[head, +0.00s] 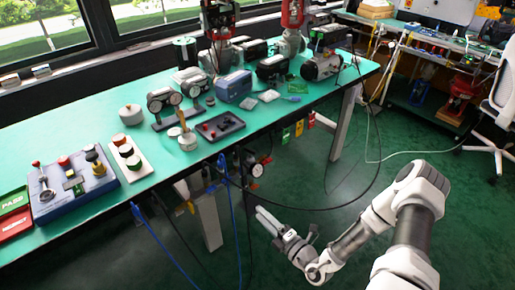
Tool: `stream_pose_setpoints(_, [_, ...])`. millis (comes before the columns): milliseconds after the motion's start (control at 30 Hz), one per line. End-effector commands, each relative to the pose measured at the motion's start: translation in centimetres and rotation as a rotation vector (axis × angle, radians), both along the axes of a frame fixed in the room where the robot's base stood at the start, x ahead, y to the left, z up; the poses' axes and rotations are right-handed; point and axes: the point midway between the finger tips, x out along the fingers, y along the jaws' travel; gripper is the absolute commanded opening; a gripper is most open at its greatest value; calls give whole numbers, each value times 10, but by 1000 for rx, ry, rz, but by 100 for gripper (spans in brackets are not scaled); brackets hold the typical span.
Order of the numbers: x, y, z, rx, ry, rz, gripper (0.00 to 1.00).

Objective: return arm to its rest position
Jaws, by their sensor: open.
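My white arm (408,205) reaches in from the lower right of the head view and bends at its elbow. My gripper (262,214) is at its end, in front of the table's near side and below the level of the top. It points up and to the left. Its jaws are open, and I see nothing between them. The fingers are small in this view. The gripper looks apart from the table, though its exact distance is hard to tell.
A green-topped table (85,143) carries gauges (163,100), a blue control box (72,185), a dark tray (220,126) and a blue device (233,86). Cables (238,235) hang near my gripper. Another bench (440,50) and a white chair (503,90) stand at right. Green floor (340,185) is open between.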

Motion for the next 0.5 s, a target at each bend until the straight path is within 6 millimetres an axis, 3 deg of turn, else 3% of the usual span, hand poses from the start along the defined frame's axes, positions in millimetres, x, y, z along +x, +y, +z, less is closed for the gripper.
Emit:
stream_pose_setpoints(133, [0, 1, 4, -9, -10, 10, 42])
stream_pose_setpoints(233, [1, 3, 19, -49, -59, 58, 42])
stream_pose_setpoints(500, [-10, 24, 102, -299, -368, 363, 42])
